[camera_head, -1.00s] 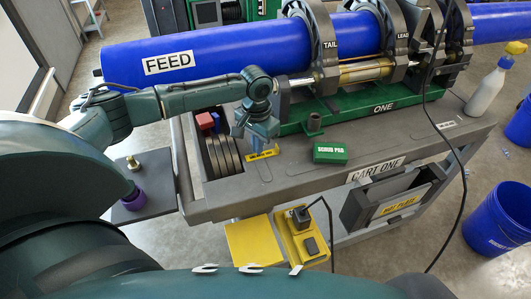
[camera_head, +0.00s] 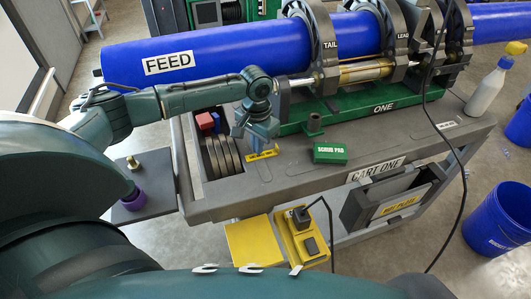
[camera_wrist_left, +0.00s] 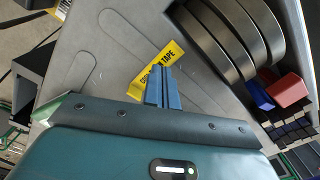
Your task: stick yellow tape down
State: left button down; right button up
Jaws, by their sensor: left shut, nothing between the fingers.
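The yellow tape (camera_head: 265,154) is a short strip with dark lettering, lying on the grey top of the cart (camera_head: 300,172) near its left end. In the left wrist view the yellow tape (camera_wrist_left: 171,52) lies at a slant, partly hidden behind my fingers. My left gripper (camera_head: 262,146) points down at the tape with its blue fingers closed together and empty. In the left wrist view the left gripper's fingertips (camera_wrist_left: 162,72) overlap the strip's lower edge; whether they touch it I cannot tell. My right gripper is not in view.
A green scrub pad box (camera_head: 330,153) sits right of the tape. Dark rings (camera_head: 222,157) stand in a recess to the left, with red and blue blocks (camera_head: 207,121) behind. The green machine base (camera_head: 370,109) and blue FEED pipe (camera_head: 230,47) are behind. A black cable hangs over the cart's right part.

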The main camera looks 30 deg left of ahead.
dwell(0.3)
pick_arm(q)
jog(key=shift+f, duration=0.65)
jog(key=shift+f, duration=0.25)
dwell(0.7)
